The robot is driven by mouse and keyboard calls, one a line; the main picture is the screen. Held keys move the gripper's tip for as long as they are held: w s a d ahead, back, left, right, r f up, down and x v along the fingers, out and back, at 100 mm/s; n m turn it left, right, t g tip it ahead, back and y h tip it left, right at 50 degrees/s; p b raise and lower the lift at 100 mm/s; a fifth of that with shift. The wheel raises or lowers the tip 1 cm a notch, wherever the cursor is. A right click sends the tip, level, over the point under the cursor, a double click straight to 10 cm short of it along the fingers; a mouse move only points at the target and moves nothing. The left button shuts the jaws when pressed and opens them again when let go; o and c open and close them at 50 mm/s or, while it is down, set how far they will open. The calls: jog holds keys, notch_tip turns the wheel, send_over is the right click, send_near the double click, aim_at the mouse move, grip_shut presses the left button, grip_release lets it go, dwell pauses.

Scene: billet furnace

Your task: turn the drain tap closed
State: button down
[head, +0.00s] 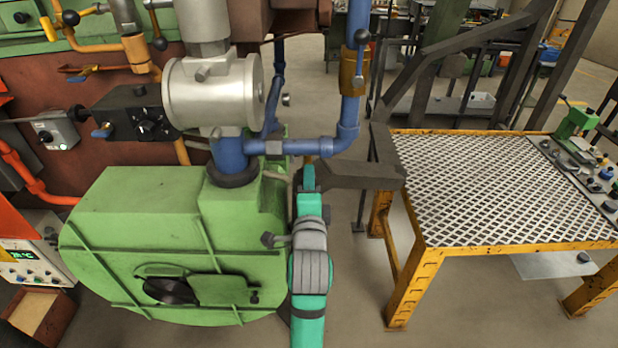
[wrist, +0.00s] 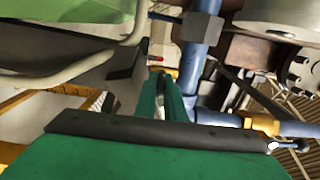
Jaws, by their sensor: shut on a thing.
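My gripper (wrist: 164,82) reaches toward the blue pipework beside the green blower housing (head: 170,250). In the wrist view its teal fingers come together at a small tap with a red tip (wrist: 156,58), just left of the blue pipe (wrist: 193,65). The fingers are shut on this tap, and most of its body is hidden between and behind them. In the head view my gripper (head: 308,176) is below the blue pipe elbow (head: 346,136), and the tap is hidden there. The handle's exact angle cannot be told.
A brass valve (head: 352,70) with a ball-ended lever sits on the upright blue pipe. A dark grey beam (head: 352,175) lies close right of my gripper. A yellow-framed mesh table (head: 470,190) stands at the right. Open floor shows between housing and table.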

jog(key=shift+d, duration=0.2)
dwell(0.3)
jog(key=c, duration=1.8)
grip_release()
jog(key=shift+a, duration=0.1)
jog(key=shift+c, duration=0.2)
jog(key=shift+s, duration=0.1)
